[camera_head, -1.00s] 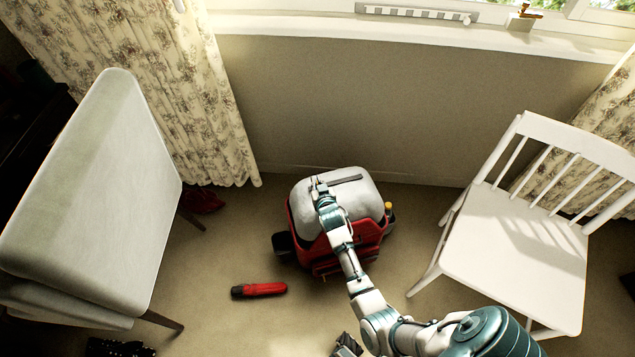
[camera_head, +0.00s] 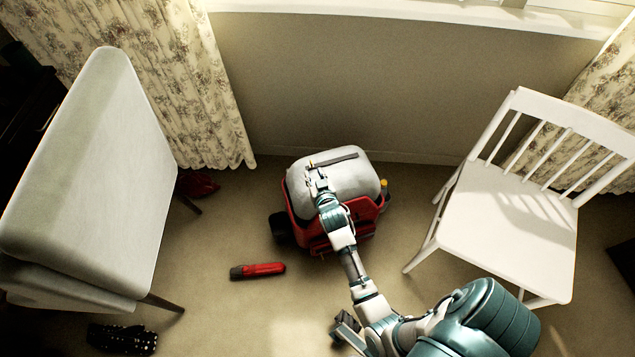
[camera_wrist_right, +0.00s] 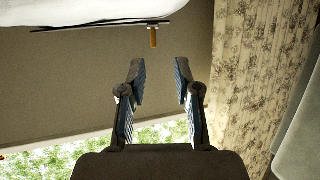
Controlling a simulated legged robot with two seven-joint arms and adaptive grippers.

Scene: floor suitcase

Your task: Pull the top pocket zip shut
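The suitcase is red (camera_head: 302,228) with a pale grey, rounded top pocket (camera_head: 358,180). A dark zip strip (camera_head: 340,158) crosses the pocket, and it also shows in the right wrist view (camera_wrist_right: 90,25). A small brass zip pull (camera_wrist_right: 153,38) stands out at the strip's end in the right wrist view; in the head view this is the left end. My right gripper (camera_head: 315,178) is over the pocket, just short of the pull. In the right wrist view its two fingers (camera_wrist_right: 157,82) are apart with nothing between them, and the pull is beyond the tips.
A red torch (camera_head: 258,270) lies on the carpet left of the suitcase. A grey upholstered chair (camera_head: 90,180) stands at left, a white wooden chair (camera_head: 505,220) at right. Carpet around the suitcase is mostly clear.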

